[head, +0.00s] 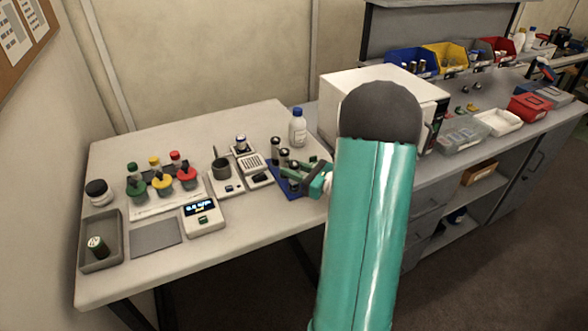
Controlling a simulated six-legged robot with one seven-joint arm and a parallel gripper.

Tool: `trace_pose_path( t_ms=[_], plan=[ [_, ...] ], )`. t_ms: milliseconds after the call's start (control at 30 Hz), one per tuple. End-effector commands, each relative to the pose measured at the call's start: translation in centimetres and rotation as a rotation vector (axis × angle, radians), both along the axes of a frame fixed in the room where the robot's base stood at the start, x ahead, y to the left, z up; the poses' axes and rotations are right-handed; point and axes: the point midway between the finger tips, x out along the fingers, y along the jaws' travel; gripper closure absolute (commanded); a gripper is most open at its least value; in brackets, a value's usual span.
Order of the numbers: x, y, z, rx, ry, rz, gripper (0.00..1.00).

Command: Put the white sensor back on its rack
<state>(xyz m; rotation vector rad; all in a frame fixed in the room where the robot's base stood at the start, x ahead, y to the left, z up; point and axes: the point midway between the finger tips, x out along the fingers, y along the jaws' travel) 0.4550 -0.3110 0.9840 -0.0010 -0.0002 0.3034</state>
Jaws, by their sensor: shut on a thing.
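My gripper (293,177) is at the right end of the near table, low over a blue mat or tray (272,167). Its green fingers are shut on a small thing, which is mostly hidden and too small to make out. A dark cylinder with a light top (294,166) shows right at the fingers; I cannot tell whether it is the thing held. Two more dark cylinders, one (276,145) and another (284,157), stand just behind. I cannot pick out the white sensor or its rack for certain.
A white bottle (298,130) and white box (350,92) stand behind. The table's front is clear.

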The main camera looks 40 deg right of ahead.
Motion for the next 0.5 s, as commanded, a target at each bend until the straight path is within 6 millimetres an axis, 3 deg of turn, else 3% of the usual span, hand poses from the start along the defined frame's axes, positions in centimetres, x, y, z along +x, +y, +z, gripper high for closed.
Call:
trace_pose_path(
  t_ms=[33, 67, 167, 500],
  plan=[
    [0.0, -0.01, -0.16, 0.001, 0.0, 0.0, 0.98],
    [0.0, -0.01, -0.15, 0.0, 0.0, 0.0, 0.68],
    [-0.01, 0.0, -0.13, 0.0, 0.0, 0.0, 0.5],
    [0.0, 0.01, 0.18, -0.001, 0.0, 0.0, 0.5]
  ],
)
